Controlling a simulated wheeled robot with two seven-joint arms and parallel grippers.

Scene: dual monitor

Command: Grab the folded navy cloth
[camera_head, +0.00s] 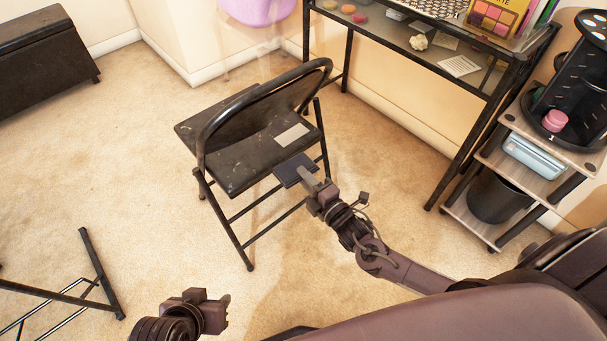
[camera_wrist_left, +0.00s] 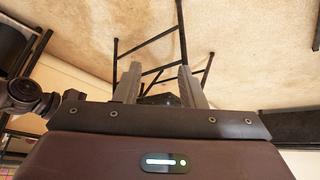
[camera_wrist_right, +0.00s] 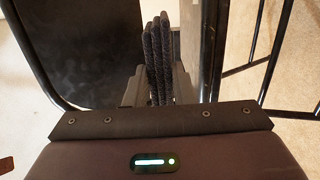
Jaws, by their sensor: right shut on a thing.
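The folded navy cloth (camera_head: 291,170) is at the near edge of the black folding chair's seat (camera_head: 240,170). My right gripper (camera_head: 312,177) is shut on it. In the right wrist view the cloth (camera_wrist_right: 159,55) stands up in dark folded layers between the fingers (camera_wrist_right: 160,85), with the chair behind it. I cannot tell whether the cloth touches the seat. My left gripper (camera_head: 224,302) is low at the bottom of the head view, away from the chair. In the left wrist view its fingers (camera_wrist_left: 158,85) are apart, with nothing between them.
A pale flat piece (camera_head: 292,135) lies on the seat. A glass-topped desk (camera_head: 400,50) stands behind, and a shelf cart (camera_head: 515,155) with a black bin (camera_head: 497,196) is at right. A dark metal frame (camera_head: 97,270) is at lower left. The carpet left of the chair is clear.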

